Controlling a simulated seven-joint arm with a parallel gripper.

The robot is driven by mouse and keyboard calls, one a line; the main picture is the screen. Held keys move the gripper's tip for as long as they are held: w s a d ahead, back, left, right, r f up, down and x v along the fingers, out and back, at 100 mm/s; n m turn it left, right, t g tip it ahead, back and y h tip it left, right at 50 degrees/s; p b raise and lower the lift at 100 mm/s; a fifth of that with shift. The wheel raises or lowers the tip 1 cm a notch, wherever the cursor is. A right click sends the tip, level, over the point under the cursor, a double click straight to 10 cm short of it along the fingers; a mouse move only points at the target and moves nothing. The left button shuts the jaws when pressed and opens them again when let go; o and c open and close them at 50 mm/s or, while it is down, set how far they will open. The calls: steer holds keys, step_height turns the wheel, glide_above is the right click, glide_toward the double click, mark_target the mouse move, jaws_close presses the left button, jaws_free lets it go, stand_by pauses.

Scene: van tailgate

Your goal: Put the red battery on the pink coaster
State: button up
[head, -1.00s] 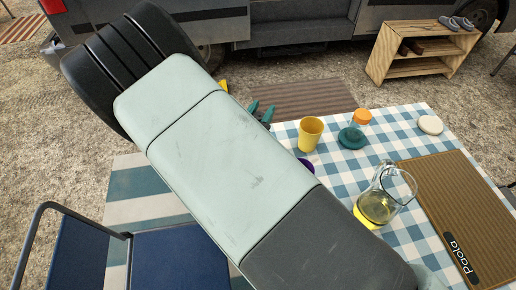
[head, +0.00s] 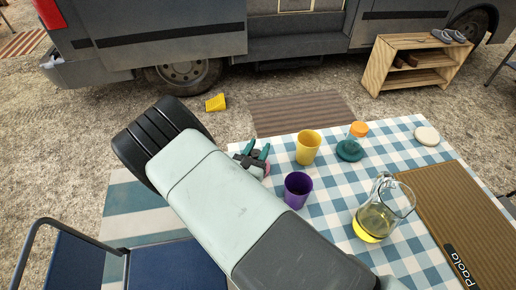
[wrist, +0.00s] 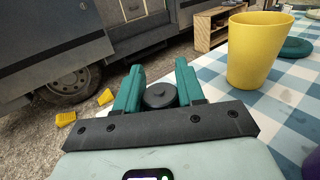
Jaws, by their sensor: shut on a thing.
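My gripper (head: 254,154) is at the far left edge of the checked table in the head view. In the wrist view its teal fingers (wrist: 159,82) are shut on a dark round end with a small knob, which I take for the end of the red battery (wrist: 160,96). No red side of it shows. In the head view a small pink sliver, seemingly the pink coaster (head: 267,169), shows just right of the gripper; the rest is hidden behind my wrist. I cannot tell whether the battery touches it.
A yellow cup (head: 308,147) and a purple cup (head: 297,190) stand close right of my gripper.

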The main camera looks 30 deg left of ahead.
steer(key=shift+f, duration=0.15)
steer(key=o, duration=1.1)
steer(key=shift+r, duration=0.2)
steer(key=s, duration=0.4)
steer(key=s+d, duration=0.1)
steer(key=s, duration=0.3)
steer(key=s+d, duration=0.1)
steer(key=s, duration=0.2)
steer(key=shift+s+d, duration=0.2)
steer(key=shift+s, duration=0.2)
